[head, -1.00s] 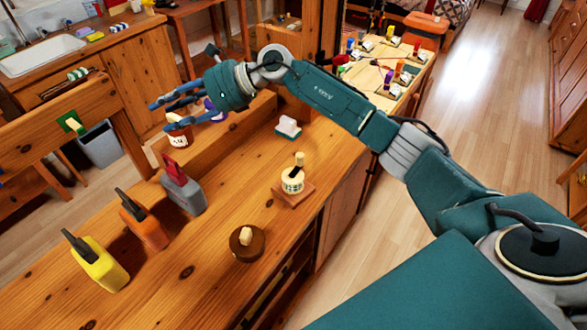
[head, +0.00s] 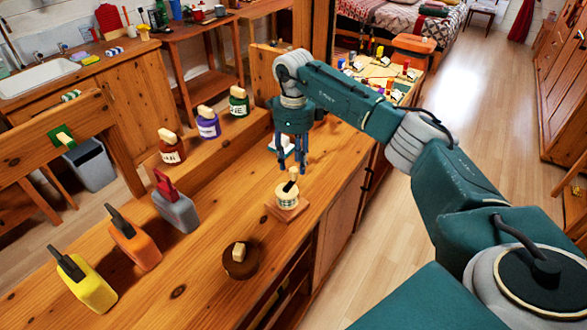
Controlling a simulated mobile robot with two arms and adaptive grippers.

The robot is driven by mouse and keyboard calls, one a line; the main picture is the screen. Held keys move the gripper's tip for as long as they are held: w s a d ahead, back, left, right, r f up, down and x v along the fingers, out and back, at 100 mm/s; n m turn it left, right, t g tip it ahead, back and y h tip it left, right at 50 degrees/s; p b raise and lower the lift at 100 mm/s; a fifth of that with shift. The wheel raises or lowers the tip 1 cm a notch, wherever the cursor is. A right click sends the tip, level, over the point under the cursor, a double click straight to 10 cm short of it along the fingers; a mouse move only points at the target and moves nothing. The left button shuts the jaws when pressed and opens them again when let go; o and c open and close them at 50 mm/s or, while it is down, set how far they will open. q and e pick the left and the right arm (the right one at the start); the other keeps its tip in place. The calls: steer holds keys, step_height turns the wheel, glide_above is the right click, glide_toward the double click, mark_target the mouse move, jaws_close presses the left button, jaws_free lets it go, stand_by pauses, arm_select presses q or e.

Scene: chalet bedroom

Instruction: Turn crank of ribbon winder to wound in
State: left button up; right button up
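The ribbon winder (head: 288,197) stands on the wooden counter, a pale spool on a square wooden base. Its dark crank with a pale knob sticks up from the top. My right gripper (head: 292,170) points down just behind and above the winder. Its fingers are parted, with nothing seen between them. The fingertips look close to the crank knob, but I cannot tell whether they touch it. My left gripper is not in view.
A pale block (head: 279,146) is partly hidden behind my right gripper. A round brown box (head: 241,262) stands in front of the winder. Yellow (head: 92,283), orange (head: 137,246) and grey (head: 177,208) containers line the left. Labelled jars (head: 208,124) stand on a raised ledge.

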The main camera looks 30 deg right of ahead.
mark_target(297, 172)
steer(key=shift+f+p, duration=0.35)
steer(key=shift+f, duration=1.8)
steer(key=shift+a, duration=0.1)
jaws_close()
steer(key=m, duration=0.2)
steer(key=s+m, duration=0.1)
steer(key=shift+s+d+r+p, duration=0.1)
steer(key=shift+d+p, duration=0.15)
steer(key=shift+p, duration=0.05)
steer(key=m, duration=0.2)
steer(key=s+m, duration=0.1)
steer(key=m, duration=0.1)
steer(key=m+p, duration=0.1)
steer(key=m, duration=0.1)
steer(key=shift+s, duration=0.4)
steer(key=m, duration=0.1)
steer(key=s+m, duration=0.1)
steer(key=m, duration=0.1)
steer(key=a+m+p, duration=0.1)
steer(key=m, duration=0.1)
steer(key=shift+s, duration=0.3)
steer(key=shift+s+a+m+p, duration=0.2)
steer(key=shift+a+m, duration=0.15)
steer(key=shift+m, duration=0.8)
steer(key=shift+s+a+m+p, duration=0.2)
steer(key=shift+a+m, duration=0.1)
steer(key=shift+m, duration=0.85)
